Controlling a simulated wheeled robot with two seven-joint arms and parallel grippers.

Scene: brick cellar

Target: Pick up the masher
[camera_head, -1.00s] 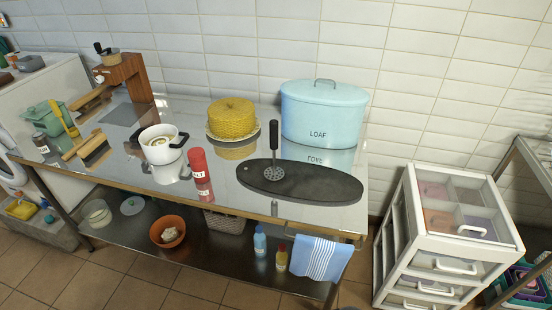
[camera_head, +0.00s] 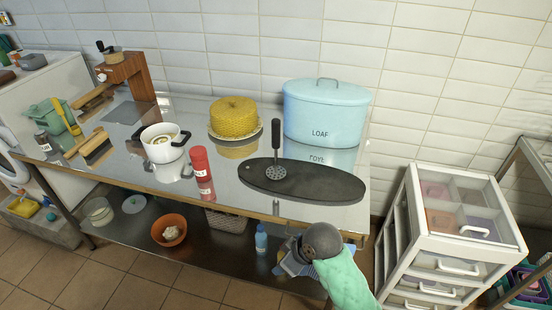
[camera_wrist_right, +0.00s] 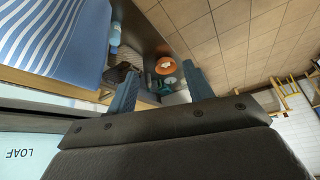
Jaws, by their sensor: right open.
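The masher (camera_head: 276,156) stands upright on a dark oval board (camera_head: 325,186) near the right end of the steel table. Its black handle points up and its round perforated head rests on the board. My right gripper (camera_head: 288,262) is at the table's front edge, below and in front of the board, apart from the masher. In the right wrist view its two fingers (camera_wrist_right: 160,90) are spread with nothing between them; I cannot make out the masher there. My left gripper is not in view.
A blue loaf bin (camera_head: 325,112) stands behind the board. A red shaker (camera_head: 201,172), a white pot (camera_head: 163,143) and a yellow cake (camera_head: 233,118) are to the left. A striped towel (camera_wrist_right: 52,40) hangs near my right gripper. A white drawer unit (camera_head: 450,235) stands right.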

